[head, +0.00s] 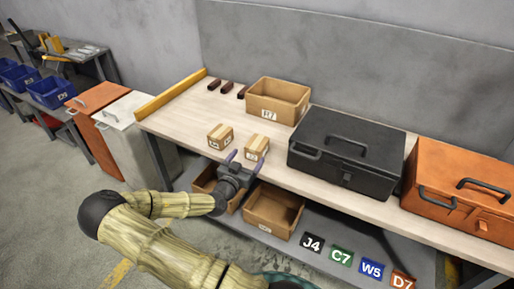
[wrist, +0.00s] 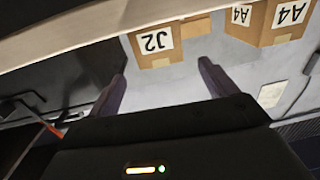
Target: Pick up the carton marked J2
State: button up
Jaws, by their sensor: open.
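The carton marked J2 (wrist: 153,60) is a small brown box with a white label, shown in the wrist view beyond and between the two fingers. In the head view it appears to be the right one of two small taped cartons, the carton (head: 259,142) in front of my gripper; its label is too small there to read. My gripper (head: 247,158) is at the bench's front edge, open and empty. Its fingers (wrist: 162,82) also show in the wrist view, with a gap before the carton. A second carton, marked A4 (wrist: 264,24), stands beside J2 and shows as the left carton (head: 220,132).
An open bin (head: 290,107) stands behind the cartons on the bench (head: 185,113). A black toolbox (head: 345,145) is close on the right, with an orange toolbox (head: 462,190) beyond. Another open bin (head: 285,218) is on the lower shelf. The bench left of the cartons is clear.

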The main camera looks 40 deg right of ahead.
aim_at(258, 141)
jog(key=x, duration=0.5)
jog(key=p+x, duration=0.1)
jog(key=x, duration=0.4)
jog(key=shift+w+d+r, duration=0.1)
jog(key=shift+w, duration=0.1)
jog(key=shift+c, duration=0.3)
jog(key=c, duration=1.2)
jog(key=shift+o, duration=0.2)
notch_tip(258, 141, up, 10)
jog(key=shift+r, duration=0.1)
